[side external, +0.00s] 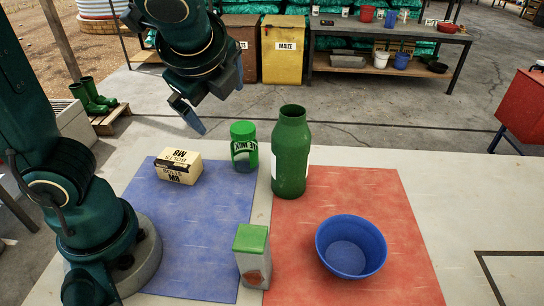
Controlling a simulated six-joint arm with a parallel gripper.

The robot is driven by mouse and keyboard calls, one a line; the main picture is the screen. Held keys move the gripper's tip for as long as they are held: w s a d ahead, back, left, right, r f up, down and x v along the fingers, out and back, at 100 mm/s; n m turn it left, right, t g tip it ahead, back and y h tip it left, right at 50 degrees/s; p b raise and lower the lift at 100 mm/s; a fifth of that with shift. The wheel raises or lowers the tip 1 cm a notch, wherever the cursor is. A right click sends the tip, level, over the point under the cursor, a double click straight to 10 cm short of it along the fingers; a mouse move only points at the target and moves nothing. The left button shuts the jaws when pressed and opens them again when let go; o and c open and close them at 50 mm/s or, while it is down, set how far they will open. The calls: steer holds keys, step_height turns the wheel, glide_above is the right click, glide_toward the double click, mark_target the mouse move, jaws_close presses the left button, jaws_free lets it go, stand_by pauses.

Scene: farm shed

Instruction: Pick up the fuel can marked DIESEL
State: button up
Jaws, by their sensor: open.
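I see no fuel can with a readable DIESEL mark in the side view. A tall dark green bottle (290,150) stands upright at the top left of the red mat, its pale label mostly turned away. A green-lidded jar (243,143) stands left of it, its label hard to read. A box marked BOLTS M8 (179,167) lies on the blue mat. A carton with a green top (252,258) stands near the front, between the mats. My gripper (220,104) is open and empty, above and behind the box and the jar.
A blue bowl (351,247) sits on the red mat (390,190). The blue mat (190,250) has free room in its middle. Behind the table stand a yellow MAIZE bin (284,55), a brown bin (243,30) and a shelf bench (400,33). A red box (523,105) is at right.

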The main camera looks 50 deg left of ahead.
steer(key=w+d+m+t+y, duration=0.2)
steer(key=w+d+m, duration=0.15)
steer(key=m, duration=0.25)
steer(key=r+m+t, duration=0.2)
steer(key=m+t, duration=0.2)
steer(key=m, duration=0.3)
glide_above(288, 160)
steer(key=shift+y, duration=0.4)
step_height(288, 160, down, 14)
steer(key=shift+r, duration=0.15)
steer(key=x, duration=0.6)
steer(key=shift+w+a, duration=0.2)
steer(key=c, duration=1.5)
